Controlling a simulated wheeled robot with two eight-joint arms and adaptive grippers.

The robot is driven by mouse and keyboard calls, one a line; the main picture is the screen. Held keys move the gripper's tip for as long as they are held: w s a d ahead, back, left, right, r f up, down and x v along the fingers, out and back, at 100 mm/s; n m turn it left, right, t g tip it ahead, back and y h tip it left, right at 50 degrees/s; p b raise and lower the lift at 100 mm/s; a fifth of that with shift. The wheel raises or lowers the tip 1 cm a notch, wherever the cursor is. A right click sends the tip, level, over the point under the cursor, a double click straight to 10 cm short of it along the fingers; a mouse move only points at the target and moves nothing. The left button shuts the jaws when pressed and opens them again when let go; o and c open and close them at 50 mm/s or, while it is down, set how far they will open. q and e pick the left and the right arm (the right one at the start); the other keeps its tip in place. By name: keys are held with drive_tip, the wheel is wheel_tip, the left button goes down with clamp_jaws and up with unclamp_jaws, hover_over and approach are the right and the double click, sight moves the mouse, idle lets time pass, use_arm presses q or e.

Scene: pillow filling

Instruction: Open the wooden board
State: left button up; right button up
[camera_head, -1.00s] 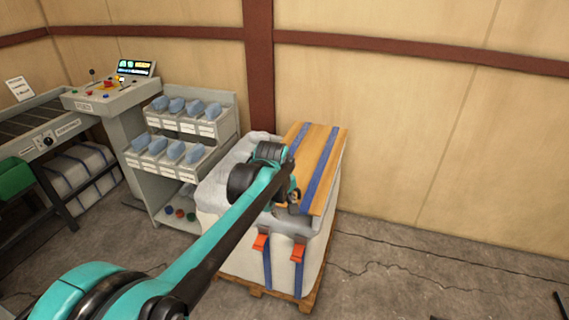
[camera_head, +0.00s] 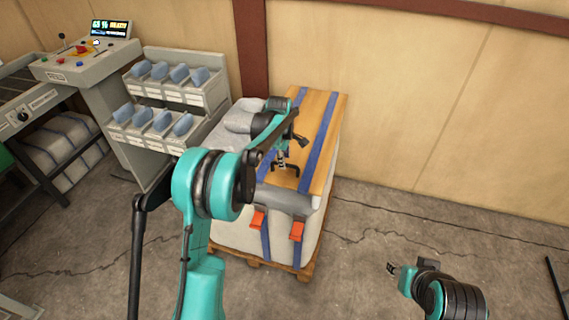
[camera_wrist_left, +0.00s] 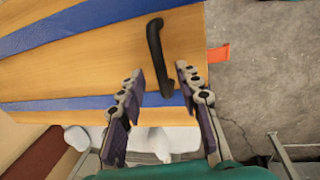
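The wooden board (camera_head: 325,125) lies on top of the white bale with blue straps running across it. It also fills much of the left wrist view (camera_wrist_left: 105,62). A black bar handle (camera_wrist_left: 156,60) is fixed to the board; in the head view the handle (camera_head: 291,165) shows just below my left gripper (camera_head: 282,158). In the left wrist view my left gripper (camera_wrist_left: 160,83) is open, its two fingers apart with the handle's near end in line with the gap. I cannot tell whether they touch it. My right gripper (camera_head: 392,268) is low at right, over the floor, away from the board.
The white bale (camera_head: 240,235) stands on a wooden pallet (camera_head: 270,266), with orange buckles (camera_head: 297,231) on its front. A grey shelf of bins (camera_head: 180,90) stands close at its left. A control console (camera_head: 85,62) is at far left.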

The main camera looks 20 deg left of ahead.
use_arm(q)
drive_tip(key=shift+w+f, duration=0.2)
drive_tip(key=shift+f, duration=0.85)
drive_tip(key=shift+c, duration=0.2)
drive_tip(key=shift+r, duration=0.1)
clamp_jaws()
